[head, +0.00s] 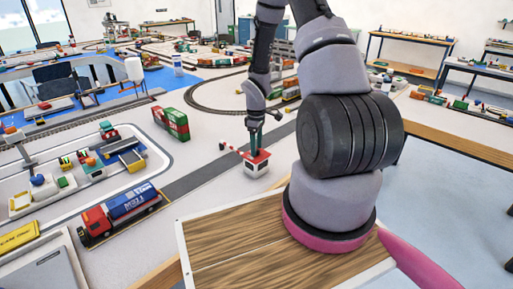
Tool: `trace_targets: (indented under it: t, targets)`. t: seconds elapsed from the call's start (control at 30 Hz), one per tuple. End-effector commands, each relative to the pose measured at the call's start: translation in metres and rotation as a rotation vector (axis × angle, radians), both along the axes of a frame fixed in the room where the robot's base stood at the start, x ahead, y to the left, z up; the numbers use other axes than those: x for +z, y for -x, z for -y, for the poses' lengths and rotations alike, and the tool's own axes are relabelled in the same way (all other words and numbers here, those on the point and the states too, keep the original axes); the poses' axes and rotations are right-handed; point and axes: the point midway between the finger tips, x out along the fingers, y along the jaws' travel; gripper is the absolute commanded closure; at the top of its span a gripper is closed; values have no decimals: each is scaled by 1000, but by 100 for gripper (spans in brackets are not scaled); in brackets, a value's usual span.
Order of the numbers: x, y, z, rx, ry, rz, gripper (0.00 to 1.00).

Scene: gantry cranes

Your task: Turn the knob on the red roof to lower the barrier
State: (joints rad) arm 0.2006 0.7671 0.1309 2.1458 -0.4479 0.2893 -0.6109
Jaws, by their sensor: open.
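A small white hut (256,168) with a red roof (256,158) stands on the layout table near the middle of the head view. A short red-and-white barrier arm (228,147) reaches out from its left side and looks tilted, with its left end higher. My gripper (257,146) points down right over the red roof, with its fingers open. The knob is hidden behind or between the fingers. I cannot tell whether the fingers touch it.
A grey road (195,178) runs past the hut. A red-and-blue truck (122,212) stands at lower left, and a green-and-red container (171,123) lies left of the hut. Curved track (205,100) runs behind. A wooden board (235,245) lies in front.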

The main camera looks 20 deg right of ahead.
Motion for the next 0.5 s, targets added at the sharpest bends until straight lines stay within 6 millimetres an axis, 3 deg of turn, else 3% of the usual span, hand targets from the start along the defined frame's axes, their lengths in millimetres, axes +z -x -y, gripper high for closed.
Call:
trace_targets:
  t: [0.5]
  targets:
    - [91,-1,1,-1,1,5,38]
